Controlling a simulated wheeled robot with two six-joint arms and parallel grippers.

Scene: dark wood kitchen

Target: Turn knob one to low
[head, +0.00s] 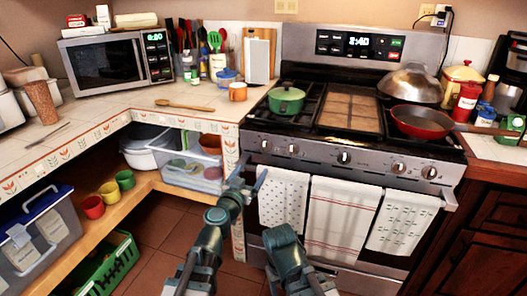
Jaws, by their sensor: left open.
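The stove's front panel (320,155) carries a row of several silver knobs. The leftmost knob (266,145) is at the panel's left end, with a second knob (293,149) just right of it. Further knobs sit at the middle (344,157) and right (398,168). No knob number or dial marking is readable. My left gripper (251,174) is open and empty, below and slightly left of the leftmost knob, apart from it in the picture, in front of the counter's end and the stove's left edge. My right arm shows at the bottom centre; its gripper is not visible.
Towels (338,215) hang on the oven handle below the knobs. A green pot (286,98) and a red pan (425,122) stand on the stove. A clear bin (192,172) sits on the lower shelf near my left arm.

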